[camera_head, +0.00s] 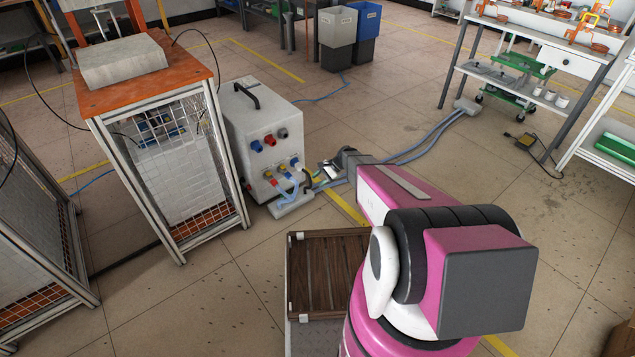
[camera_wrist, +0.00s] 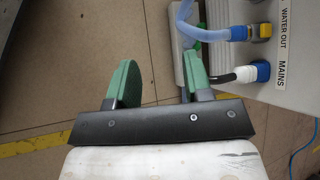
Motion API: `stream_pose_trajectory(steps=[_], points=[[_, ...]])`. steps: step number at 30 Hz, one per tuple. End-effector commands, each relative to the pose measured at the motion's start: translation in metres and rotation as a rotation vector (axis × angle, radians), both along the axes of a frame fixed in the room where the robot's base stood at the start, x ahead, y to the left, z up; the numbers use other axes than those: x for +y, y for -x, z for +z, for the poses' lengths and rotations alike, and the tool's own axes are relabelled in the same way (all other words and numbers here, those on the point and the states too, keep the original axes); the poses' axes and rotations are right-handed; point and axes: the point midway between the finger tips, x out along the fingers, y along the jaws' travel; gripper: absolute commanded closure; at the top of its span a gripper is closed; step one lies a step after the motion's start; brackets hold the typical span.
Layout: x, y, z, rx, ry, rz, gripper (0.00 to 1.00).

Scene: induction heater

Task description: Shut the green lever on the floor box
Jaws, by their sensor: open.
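A low light-grey floor box (camera_head: 291,206) lies at the foot of the tall grey unit in the head view, with blue hoses running to it. In the wrist view a grey edge, seemingly this box (camera_wrist: 179,40), lies beyond my right finger. In the head view my gripper (camera_head: 333,169) is to the right of the tall unit, near the hoses.
The tall grey unit (camera_head: 258,110) has coloured connectors on its front; its labelled face (camera_wrist: 285,85) is close on the right in the wrist view. An orange-topped caged stand (camera_head: 150,66) is left of it. Blue hoses (camera_head: 425,140) cross the floor behind my arm.

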Motion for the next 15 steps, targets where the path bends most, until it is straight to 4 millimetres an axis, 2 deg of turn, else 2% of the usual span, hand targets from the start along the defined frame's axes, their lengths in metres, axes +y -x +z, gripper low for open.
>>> stream_pose_trajectory(steps=[1,6,15], points=[[-0.001,0.007,0.008,-0.01,0.01,0.01,0.54],[-0.004,0.015,0.019,-0.039,0.038,0.037,0.54],[-0.006,0.018,0.023,-0.051,0.052,0.05,0.54]])
